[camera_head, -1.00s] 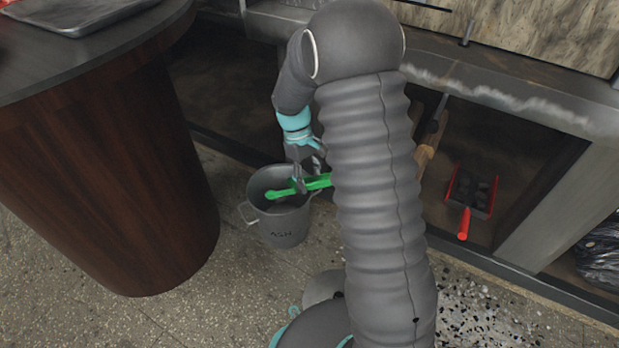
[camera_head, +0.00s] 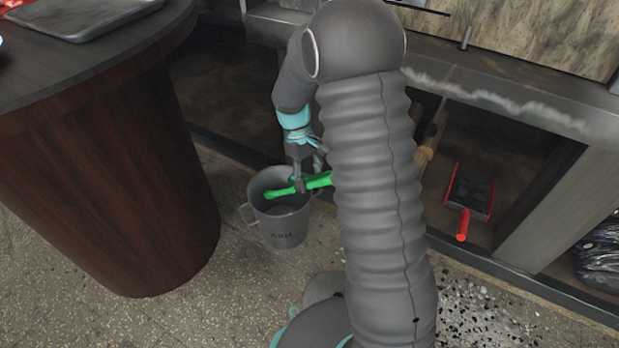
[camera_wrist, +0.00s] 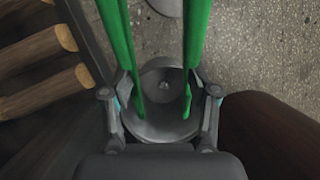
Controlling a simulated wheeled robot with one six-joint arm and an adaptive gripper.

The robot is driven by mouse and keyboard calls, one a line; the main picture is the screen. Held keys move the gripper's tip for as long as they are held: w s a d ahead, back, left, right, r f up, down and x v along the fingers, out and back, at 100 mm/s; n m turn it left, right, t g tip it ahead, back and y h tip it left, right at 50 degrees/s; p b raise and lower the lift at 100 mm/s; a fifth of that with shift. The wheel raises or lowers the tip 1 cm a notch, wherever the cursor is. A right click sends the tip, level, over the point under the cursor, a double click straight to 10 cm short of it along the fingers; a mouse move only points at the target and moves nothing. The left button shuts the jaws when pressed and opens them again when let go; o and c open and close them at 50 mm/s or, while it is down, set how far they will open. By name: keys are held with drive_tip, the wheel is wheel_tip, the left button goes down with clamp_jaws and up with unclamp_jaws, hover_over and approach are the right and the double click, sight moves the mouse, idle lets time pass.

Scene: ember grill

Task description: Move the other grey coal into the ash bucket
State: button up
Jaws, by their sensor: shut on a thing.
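My gripper (camera_head: 311,178) is shut on green tongs (camera_head: 318,181) above the grey ash bucket (camera_head: 284,231), marked "ASH". The tongs reach over the bucket's mouth, with one end inside its outline. In the wrist view, two green tong arms (camera_wrist: 119,45) run between my gripper's fingers (camera_wrist: 163,88), their ends apart over the bucket (camera_wrist: 165,131). A small grey spot (camera_wrist: 164,87) shows in the bucket between them; I cannot tell whether it is a coal. I see no clear coal in the tongs.
A red-handled scoop (camera_head: 463,224) lies in the bay under the grill at right. Wooden logs or handles (camera_wrist: 45,90) lie left in the wrist view. A round dark-wood counter (camera_head: 110,190) stands left of the bucket, with a metal tray (camera_head: 85,18) on top.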

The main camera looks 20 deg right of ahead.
wheel_tip(320, 180, up, 5)
drive_tip(key=p, duration=0.3)
drive_tip(key=shift+f, duration=0.1)
drive_tip(key=shift+c, duration=0.3)
clamp_jaws()
wheel_tip(320, 180, up, 4)
drive_tip(key=p, duration=0.3)
idle(0.4)
